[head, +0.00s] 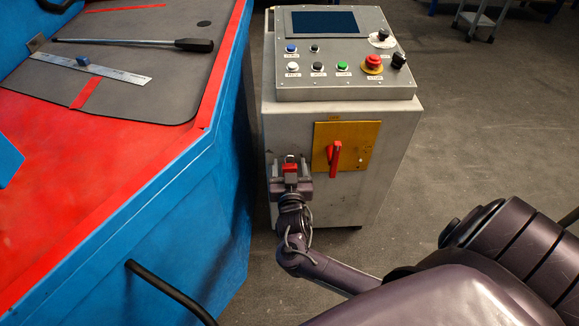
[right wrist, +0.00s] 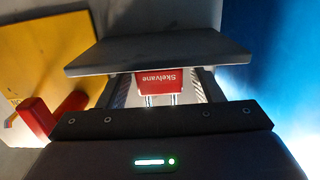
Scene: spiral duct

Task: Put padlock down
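The red padlock (head: 290,168) is at the front of the grey cabinet, left of the yellow panel. In the right wrist view it shows its red body (right wrist: 157,82) with upside-down lettering "Skelvane" and two shackle legs. A small grey shelf (right wrist: 150,50) lies directly at its body end; it appears to stand on it, though the contact is not clear. My right gripper (head: 290,174) is around the padlock, with its fingers (right wrist: 160,90) apart and a gap visible on each side. My left gripper is not in view.
The cabinet (head: 342,190) carries a control panel (head: 345,80) on top. A red rotary handle (head: 335,156) on the yellow panel (head: 346,135) is close beside my right gripper. A blue bench (head: 190,220) stands at the left.

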